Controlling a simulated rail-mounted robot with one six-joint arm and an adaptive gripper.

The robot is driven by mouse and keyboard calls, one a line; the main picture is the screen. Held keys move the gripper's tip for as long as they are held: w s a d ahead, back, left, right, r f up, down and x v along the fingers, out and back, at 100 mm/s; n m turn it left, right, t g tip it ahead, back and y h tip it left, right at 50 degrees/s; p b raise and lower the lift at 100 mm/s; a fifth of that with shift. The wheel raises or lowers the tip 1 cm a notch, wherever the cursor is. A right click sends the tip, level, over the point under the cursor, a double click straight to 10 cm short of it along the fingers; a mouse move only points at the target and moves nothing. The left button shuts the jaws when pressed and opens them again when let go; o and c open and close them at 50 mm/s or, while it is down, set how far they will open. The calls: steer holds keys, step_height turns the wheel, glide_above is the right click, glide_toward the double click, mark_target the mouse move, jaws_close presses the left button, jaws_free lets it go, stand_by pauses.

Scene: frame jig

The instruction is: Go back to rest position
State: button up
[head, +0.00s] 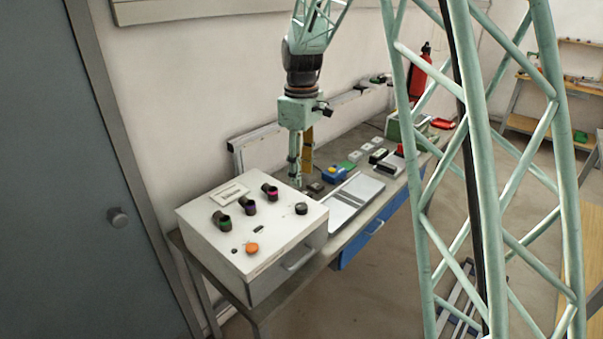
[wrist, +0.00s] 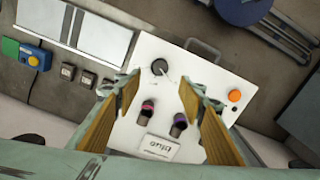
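My gripper (head: 301,168) hangs from the arm above the workbench, behind the far edge of the white control box (head: 285,250). Its fingers point down. In the wrist view my gripper (wrist: 159,77) has its two yellow-padded fingers spread wide apart, with nothing between them. The control box (wrist: 205,72) lies beneath them in that view, apart from the fingertips as far as I can tell. No separate rest mark or cradle shows in either view.
The box carries several dark knobs and an orange button (head: 252,247). A silver panel (head: 356,193), a blue box with a yellow button (head: 334,174) and small switches lie along the bench. A red extinguisher (head: 420,75) is behind. A green lattice tower (head: 484,180) stands at right.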

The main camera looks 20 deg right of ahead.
steer(key=s+r+m+t+b, duration=0.1)
steer(key=s+r+m, duration=0.1)
steer(key=s+r, duration=0.45)
steer(key=s+r+m+b, duration=0.1)
steer(key=s+r, duration=0.2)
steer(key=s, duration=0.7)
steer(key=s+r+m+t+b, duration=0.1)
steer(key=s+r+m+b, duration=0.1)
steer(key=s+r, duration=0.45)
steer(key=s+f+m+t+b, duration=0.1)
steer(key=s+f+m, duration=0.1)
steer(key=s, duration=1.1)
steer(key=s+f+m+t+b, duration=0.1)
steer(key=s+f+m+b, duration=0.1)
steer(key=s, duration=1.1)
steer(key=shift+f+m, duration=0.4)
steer(key=shift+f, duration=0.1)
steer(key=shift+d, duration=0.1)
